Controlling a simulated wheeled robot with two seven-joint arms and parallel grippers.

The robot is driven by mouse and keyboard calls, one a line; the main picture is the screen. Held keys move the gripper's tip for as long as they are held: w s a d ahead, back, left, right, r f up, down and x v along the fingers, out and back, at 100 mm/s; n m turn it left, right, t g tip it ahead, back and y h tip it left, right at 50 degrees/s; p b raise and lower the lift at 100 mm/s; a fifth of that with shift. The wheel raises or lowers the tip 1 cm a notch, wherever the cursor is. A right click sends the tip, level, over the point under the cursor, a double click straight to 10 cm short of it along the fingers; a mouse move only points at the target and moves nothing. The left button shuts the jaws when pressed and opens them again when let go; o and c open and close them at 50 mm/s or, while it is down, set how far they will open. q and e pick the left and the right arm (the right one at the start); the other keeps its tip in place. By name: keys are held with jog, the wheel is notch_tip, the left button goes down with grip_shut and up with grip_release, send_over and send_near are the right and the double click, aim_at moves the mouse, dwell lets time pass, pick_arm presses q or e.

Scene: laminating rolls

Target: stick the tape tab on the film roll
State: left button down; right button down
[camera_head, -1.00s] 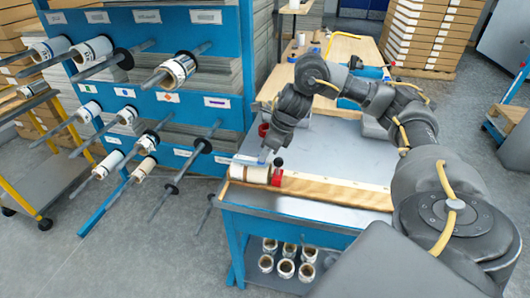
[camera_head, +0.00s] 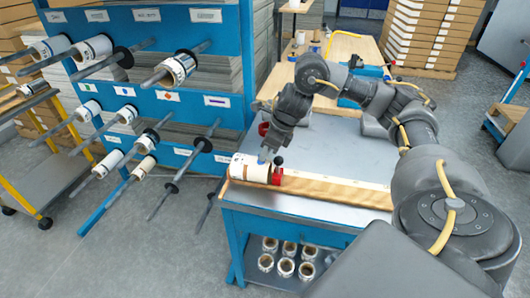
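A film roll (camera_head: 247,169) lies on its side at the near left corner of the blue-framed table, at the end of a wooden bar. Its surface looks mostly white, with a dark band and a red piece (camera_head: 276,176) at its right end. My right gripper (camera_head: 266,156) points down at the top of the roll, touching it or just above it. Its fingers are too small to tell open from shut. I cannot make out the tape tab as a separate piece. My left gripper is not in view.
A blue rack (camera_head: 225,60) with several rolls on long protruding spindles stands at the left. The wooden bar (camera_head: 335,190) runs along the table's front edge. Several small rolls (camera_head: 286,267) stand on the shelf below. The grey tabletop (camera_head: 330,145) behind the bar is mostly clear.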

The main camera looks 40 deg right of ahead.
jog(key=c, duration=1.6)
grip_release()
